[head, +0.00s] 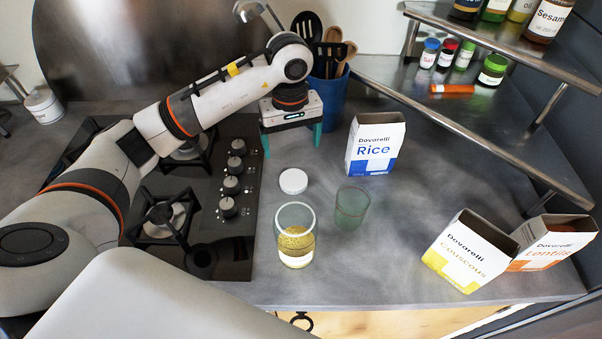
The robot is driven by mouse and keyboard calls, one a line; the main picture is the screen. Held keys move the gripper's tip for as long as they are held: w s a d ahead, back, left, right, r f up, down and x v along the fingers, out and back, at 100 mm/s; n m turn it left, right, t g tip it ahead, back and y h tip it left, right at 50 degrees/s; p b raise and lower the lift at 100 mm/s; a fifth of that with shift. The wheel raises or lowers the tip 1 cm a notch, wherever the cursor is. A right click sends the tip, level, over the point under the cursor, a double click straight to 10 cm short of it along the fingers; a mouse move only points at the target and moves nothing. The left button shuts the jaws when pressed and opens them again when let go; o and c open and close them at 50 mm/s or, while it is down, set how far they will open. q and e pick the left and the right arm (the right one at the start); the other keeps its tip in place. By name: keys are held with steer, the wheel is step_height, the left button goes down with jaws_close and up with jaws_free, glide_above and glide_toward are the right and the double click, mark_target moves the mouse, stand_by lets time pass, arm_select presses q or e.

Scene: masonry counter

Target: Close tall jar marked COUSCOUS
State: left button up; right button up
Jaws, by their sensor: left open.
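A tall clear jar (296,235) stands upright and open-topped near the counter's front edge. It holds yellowish grains, and a white label shows low on its side; I cannot read the label. A round white lid (293,181) lies flat on the counter just behind the jar, apart from it. My left gripper (291,146) points down with its teal fingers spread. It is open and empty, behind the lid and above the counter. My right gripper is not in view.
A greenish glass (352,207) stands right of the jar. Boxes of Rice (374,145), Couscous (468,250) and Lentils (552,243) stand to the right. A black hob (215,240) lies left; a blue utensil pot (331,98) and steel shelves (480,125) stand behind.

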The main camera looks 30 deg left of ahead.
arm_select(q)
steer(key=p, duration=0.3)
glide_above(293, 180)
step_height(293, 180, down, 6)
steer(key=shift+f, duration=0.1)
steer(key=shift+f+b, duration=0.25)
steer(key=shift+b, duration=0.05)
